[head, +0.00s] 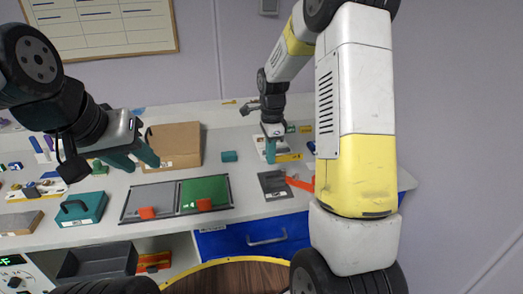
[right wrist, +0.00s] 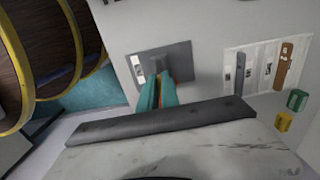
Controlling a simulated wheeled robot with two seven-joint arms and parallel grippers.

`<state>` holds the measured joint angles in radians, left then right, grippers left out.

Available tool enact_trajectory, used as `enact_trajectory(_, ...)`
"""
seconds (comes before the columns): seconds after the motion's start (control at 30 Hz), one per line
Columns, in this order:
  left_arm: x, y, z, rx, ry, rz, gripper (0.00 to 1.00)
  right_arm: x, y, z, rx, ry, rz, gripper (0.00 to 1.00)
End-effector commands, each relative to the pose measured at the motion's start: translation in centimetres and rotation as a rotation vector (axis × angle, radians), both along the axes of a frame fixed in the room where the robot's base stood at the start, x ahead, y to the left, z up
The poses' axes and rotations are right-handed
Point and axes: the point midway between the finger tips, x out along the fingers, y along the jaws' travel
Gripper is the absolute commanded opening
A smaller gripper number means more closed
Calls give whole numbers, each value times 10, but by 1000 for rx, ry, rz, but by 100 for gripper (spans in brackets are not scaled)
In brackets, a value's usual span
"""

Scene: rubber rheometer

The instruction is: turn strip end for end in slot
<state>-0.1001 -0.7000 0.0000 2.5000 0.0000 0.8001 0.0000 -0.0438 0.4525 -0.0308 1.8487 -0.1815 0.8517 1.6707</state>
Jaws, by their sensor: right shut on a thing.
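My right gripper (head: 270,158) points down over a dark grey slotted plate (head: 274,186) on the bench. In the right wrist view its teal fingers (right wrist: 157,92) are closed together above the grey plate (right wrist: 182,57). It is shut on a thin piece, apparently the strip. The strip is almost wholly hidden by the fingers, so I cannot tell which end faces where or whether it is seated in the slot. My left gripper (head: 110,162) is open and empty, above the left part of the bench, far from the plate.
An orange-red piece (head: 300,184) lies at the plate's right edge. Left of the plate are a green mat (head: 205,190) and a grey mat (head: 150,196). A cardboard box (head: 175,142) stands behind. A white rack with a brown strip (right wrist: 284,65) is nearby, beside green (right wrist: 297,100) and yellow (right wrist: 284,122) cylinders.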

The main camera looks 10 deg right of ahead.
Motion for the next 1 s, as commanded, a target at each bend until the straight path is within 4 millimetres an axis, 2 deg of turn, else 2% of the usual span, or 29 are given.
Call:
enact_trajectory(0.37,0,0,0,0,0,0,36,0,1,0,-1,0,-7,0)
enact_trajectory(1.0,0,0,0,0,0,0,36,0,1,-50,-1,1,-4,0)
